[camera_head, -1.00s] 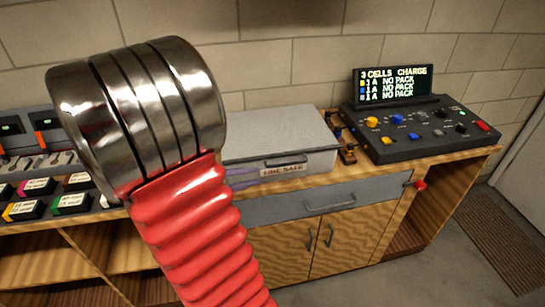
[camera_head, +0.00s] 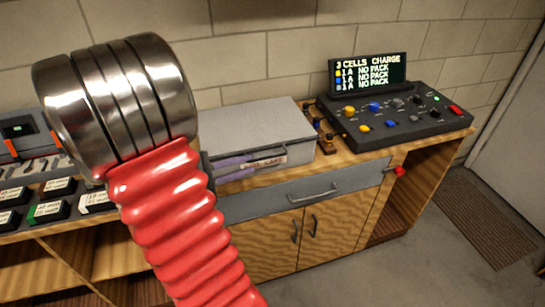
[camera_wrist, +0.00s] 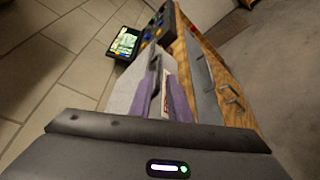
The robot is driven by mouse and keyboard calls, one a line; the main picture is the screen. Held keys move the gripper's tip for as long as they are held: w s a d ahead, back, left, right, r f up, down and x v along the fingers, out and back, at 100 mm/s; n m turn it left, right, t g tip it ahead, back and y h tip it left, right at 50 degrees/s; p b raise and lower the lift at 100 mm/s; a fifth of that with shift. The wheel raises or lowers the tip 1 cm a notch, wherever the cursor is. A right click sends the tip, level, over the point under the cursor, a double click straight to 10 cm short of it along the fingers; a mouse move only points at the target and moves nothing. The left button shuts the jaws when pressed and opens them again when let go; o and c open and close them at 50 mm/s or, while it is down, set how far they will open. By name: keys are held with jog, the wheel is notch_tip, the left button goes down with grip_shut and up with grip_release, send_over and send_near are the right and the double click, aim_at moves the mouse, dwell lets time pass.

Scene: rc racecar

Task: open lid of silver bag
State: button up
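The silver bag (camera_head: 255,125) is a grey, box-like case on the bench top, with its lid down flat. A handle (camera_head: 270,160) and a white label, which seems to read "LIPO SAFE", are on its front face. My gripper (camera_head: 238,168) has two purple fingers at the left part of that front face. In the wrist view my gripper (camera_wrist: 164,98) shows its fingers apart, with the dark handle and part of the label seen between them. I cannot tell whether the fingers touch the bag. My red arm hides the bag's left end in the head view.
A charger console (camera_head: 405,118) with knobs and a screen (camera_head: 367,72) stands right of the bag. A small brown stand (camera_head: 325,138) sits between them. A drawer (camera_head: 310,193) with a handle is below. Battery packs (camera_head: 50,210) lie at left.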

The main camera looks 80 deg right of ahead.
aim_at(268, 158)
jog(key=x, duration=1)
jog(key=shift+s+d, duration=0.15)
jog(key=shift+c, duration=0.4)
grip_shut()
jog(key=shift+f, duration=0.1)
